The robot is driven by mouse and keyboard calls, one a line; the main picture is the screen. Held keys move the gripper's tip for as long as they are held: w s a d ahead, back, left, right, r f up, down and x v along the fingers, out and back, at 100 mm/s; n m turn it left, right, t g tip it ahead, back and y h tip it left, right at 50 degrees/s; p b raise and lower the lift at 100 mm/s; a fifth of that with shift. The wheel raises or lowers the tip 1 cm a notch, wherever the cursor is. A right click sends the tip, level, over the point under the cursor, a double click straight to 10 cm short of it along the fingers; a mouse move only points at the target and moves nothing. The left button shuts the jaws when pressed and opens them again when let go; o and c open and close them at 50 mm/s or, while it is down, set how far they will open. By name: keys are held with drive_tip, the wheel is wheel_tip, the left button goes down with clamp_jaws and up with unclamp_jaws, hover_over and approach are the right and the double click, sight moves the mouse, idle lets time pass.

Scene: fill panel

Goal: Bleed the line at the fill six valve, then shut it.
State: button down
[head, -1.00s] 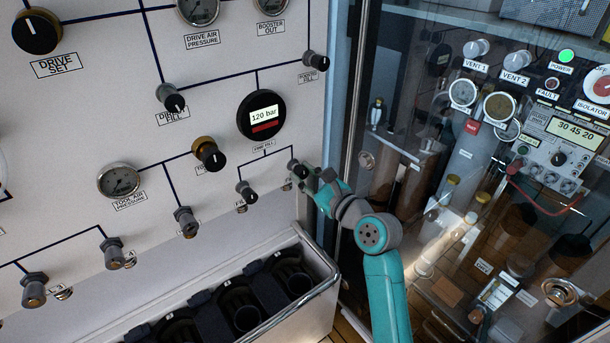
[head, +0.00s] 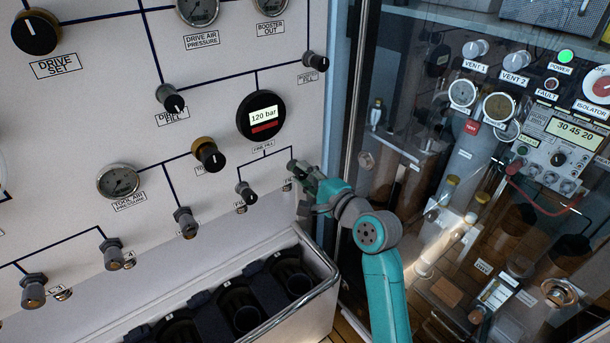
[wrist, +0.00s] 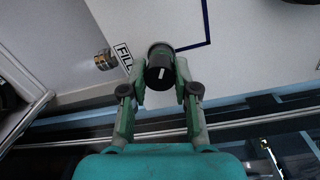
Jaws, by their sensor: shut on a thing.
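The rightmost small valve at the bottom of the panel has a black knob (wrist: 158,74) with a white mark, seen in the wrist view. My gripper (wrist: 163,66) is shut on this knob, with one finger on each side. Its label (wrist: 123,55) reads "FILL"; the rest of it is hidden, so I cannot read the number. In the head view my gripper (head: 298,175) covers most of the knob. The round digital gauge (head: 262,117) above it reads 120 bar, with a red bar under the figure.
A similar fill valve (head: 246,193) sits just left, with more along the panel's lower edge. A rack of dark cylinder wells (head: 325,270) with a metal rail stands below. A glass-fronted cabinet (head: 470,180) is close on the right.

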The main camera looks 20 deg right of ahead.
drive_tip(key=n, duration=1)
drive_tip(key=shift+a+n+h, duration=0.1)
drive_tip(key=shift+n+h, duration=0.2)
drive_tip(key=shift+h, duration=0.1)
drive_tip(key=n, duration=0.7)
drive_tip(key=shift+f+n+t, duration=0.1)
drive_tip(key=shift+n+t, duration=0.2)
drive_tip(key=shift+n, duration=0.1)
drive_tip(key=n, duration=0.8)
drive_tip(key=shift+a+n, duration=0.1)
drive_tip(key=shift+n, duration=1.8)
